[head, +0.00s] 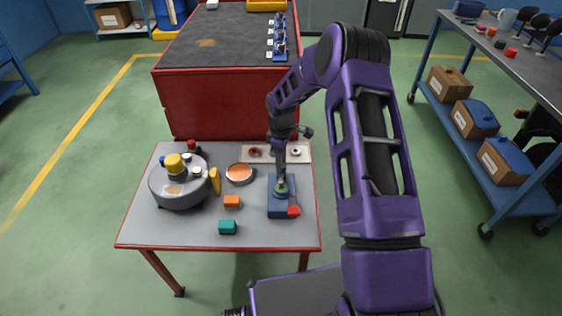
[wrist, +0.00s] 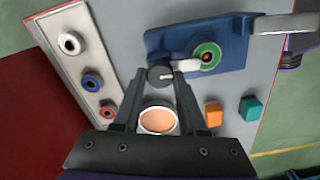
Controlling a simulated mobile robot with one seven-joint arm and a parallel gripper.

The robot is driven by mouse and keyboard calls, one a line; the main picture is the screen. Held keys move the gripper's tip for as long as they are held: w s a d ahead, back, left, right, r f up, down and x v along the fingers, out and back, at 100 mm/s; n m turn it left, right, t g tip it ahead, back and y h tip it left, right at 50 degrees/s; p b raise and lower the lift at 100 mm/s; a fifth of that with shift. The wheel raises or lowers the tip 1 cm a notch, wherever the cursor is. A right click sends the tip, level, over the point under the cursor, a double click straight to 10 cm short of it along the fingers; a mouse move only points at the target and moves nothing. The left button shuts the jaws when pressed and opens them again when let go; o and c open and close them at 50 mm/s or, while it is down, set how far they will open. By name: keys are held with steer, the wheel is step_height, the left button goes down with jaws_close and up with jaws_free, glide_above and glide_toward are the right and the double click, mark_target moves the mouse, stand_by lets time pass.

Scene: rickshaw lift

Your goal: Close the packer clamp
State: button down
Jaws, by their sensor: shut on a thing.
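The packer clamp has a blue base (head: 276,208) on the small grey table, right of its middle, with a red block (head: 293,211) at its near right corner. In the wrist view the blue base (wrist: 165,39) carries a green ring (wrist: 207,54) and a pale lever arm (wrist: 186,65). The lever ends in a dark round knob (wrist: 160,76). My gripper (wrist: 161,80) is shut on this knob. In the head view my gripper (head: 281,178) comes down over the clamp and hides part of it.
A grey round machine with a yellow knob (head: 174,165) stands at the left. A copper-coloured dish (head: 239,173), an orange block (head: 232,202) and a teal block (head: 228,227) lie left of the clamp. A pale plate with round fittings (wrist: 83,60) lies behind it.

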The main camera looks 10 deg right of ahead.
steer(key=shift+n, duration=0.6)
steer(key=shift+c, duration=2.3)
jaws_free()
steer(key=shift+r, duration=0.1)
step_height(320, 180, up, 17)
steer(key=p, duration=0.2)
steer(key=shift+r, duration=0.1)
